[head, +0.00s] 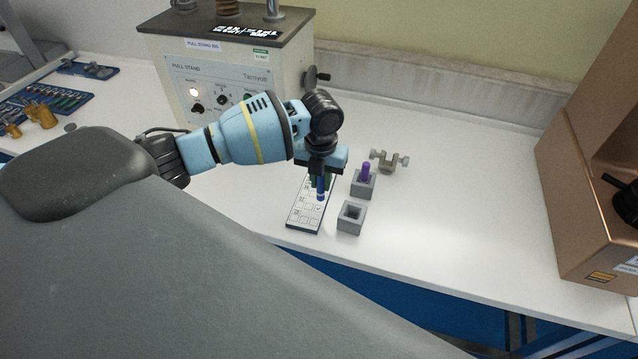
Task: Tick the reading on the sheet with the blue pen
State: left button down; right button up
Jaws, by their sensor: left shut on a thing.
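My left gripper (321,176) points down over the sheet and is shut on the blue pen (320,190). The pen is upright, with its lower end over the right part of the sheet; I cannot tell whether it touches. The sheet (303,215) is a white printed form with rows of boxes on a dark-edged board, lying on the bench. A small dark mark shows in a box near the pen's lower end. The gripper and pen hide the sheet's upper part. My right gripper is not in view.
A grey holder with a purple pen (366,172) and an empty grey holder (351,218) stand right of the sheet. A metal clamp (388,161) lies behind them. The pull stand (225,75) is at the back left, a copper-coloured machine (580,170) at the right. The bench between is clear.

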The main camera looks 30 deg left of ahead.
pick_arm(q)
jog(key=shift+r, duration=1.65)
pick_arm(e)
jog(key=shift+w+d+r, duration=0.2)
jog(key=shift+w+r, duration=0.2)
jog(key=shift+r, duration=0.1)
